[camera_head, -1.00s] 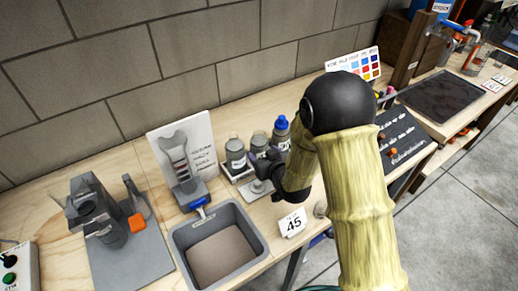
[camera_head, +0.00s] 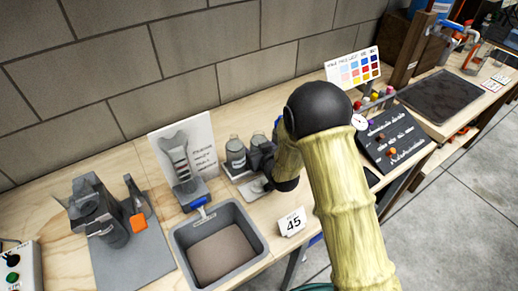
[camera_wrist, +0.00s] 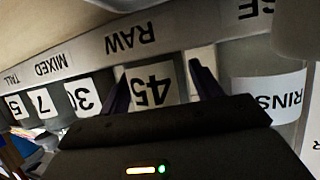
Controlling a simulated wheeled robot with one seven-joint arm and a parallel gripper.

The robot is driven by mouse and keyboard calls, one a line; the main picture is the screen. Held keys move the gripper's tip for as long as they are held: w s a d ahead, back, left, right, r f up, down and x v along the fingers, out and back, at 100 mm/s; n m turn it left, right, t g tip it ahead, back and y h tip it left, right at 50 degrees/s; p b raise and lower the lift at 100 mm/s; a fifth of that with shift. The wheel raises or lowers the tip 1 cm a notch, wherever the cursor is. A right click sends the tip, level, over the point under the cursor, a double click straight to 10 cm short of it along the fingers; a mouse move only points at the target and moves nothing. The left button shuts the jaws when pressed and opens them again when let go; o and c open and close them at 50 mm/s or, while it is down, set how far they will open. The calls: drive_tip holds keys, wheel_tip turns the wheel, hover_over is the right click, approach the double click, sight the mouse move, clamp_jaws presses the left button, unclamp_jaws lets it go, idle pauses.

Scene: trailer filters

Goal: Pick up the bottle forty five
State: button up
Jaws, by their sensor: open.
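The bottle forty five shows in the wrist view by its upside-down white "45" label (camera_wrist: 151,88), with the label between my two dark fingers. My gripper (camera_wrist: 158,68) is open around that label. I cannot tell whether the fingers touch the bottle. In the head view my gripper (camera_head: 262,160) is among the bottles at the rack, and it and my arm hide most of them. A grey bottle (camera_head: 236,153) stands just left of it. A white card reading 45 (camera_head: 292,222) stands at the bench's front edge.
In the wrist view, a rack strip (camera_wrist: 90,52) reads RAW, MIXED and TALL. Bottles with other numbers are left, and a RINSE bottle (camera_wrist: 268,95) is close right. In the head view, a grey bin (camera_head: 262,240) and wrench board (camera_head: 183,160) stand left of the rack.

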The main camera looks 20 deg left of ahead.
sight(258, 133)
drive_tip(key=c, duration=1)
drive_tip(key=shift+c, duration=0.2)
drive_tip(key=shift+r, duration=0.2)
wheel_tip(258, 133, up, 10)
drive_tip(key=shift+f, duration=0.15)
